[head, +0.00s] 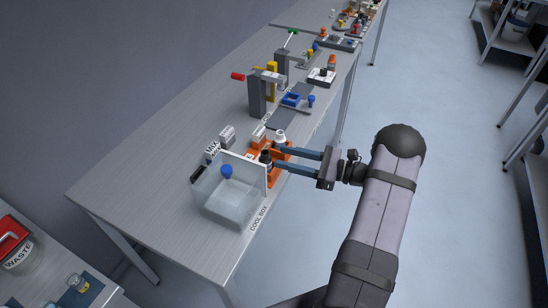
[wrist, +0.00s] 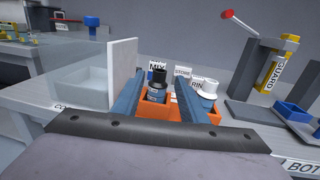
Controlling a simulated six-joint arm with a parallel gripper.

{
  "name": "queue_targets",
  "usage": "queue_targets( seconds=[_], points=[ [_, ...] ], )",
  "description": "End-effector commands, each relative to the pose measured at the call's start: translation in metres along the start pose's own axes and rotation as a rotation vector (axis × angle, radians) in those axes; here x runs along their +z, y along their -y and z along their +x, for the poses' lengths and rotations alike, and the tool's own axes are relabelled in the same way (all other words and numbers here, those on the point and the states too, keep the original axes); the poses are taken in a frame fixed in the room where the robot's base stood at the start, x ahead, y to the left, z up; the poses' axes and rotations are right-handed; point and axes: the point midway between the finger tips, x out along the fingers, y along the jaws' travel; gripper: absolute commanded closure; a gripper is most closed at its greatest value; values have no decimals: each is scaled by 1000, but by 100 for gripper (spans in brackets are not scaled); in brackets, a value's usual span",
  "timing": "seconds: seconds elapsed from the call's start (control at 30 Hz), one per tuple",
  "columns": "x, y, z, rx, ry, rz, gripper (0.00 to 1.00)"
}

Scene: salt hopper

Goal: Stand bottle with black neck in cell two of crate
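The bottle with the black neck (head: 265,157) stands upright at the orange crate (head: 276,181), beside the clear box. In the wrist view the black-necked bottle (wrist: 158,84) has a blue body and appears to sit in the crate's (wrist: 152,110) left part; its base is hidden. A white-necked bottle (wrist: 207,92) stands in the crate's right part, just outside my right finger. My gripper (head: 276,155) reaches in from the right with two blue fingers. They are open on either side of the black-necked bottle, with visible gaps. Cell numbers cannot be read.
Small label blocks (head: 227,134) stand behind the crate. A red-handled press (head: 256,95) and a blue tray (head: 292,99) are farther along the bench.

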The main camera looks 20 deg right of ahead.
Motion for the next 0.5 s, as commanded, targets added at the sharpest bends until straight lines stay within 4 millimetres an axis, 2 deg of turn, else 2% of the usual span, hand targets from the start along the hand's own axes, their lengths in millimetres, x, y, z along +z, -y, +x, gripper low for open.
queue_targets(
  seconds=[0.03, 0.2, 0.5],
  points=[
    [-3, 1, -10, -5, 0, -1, 61],
    [-2, 1, -34, -3, 0, -1, 61],
    [0, 0, -52, 0, 0, 0, 61]
  ],
)
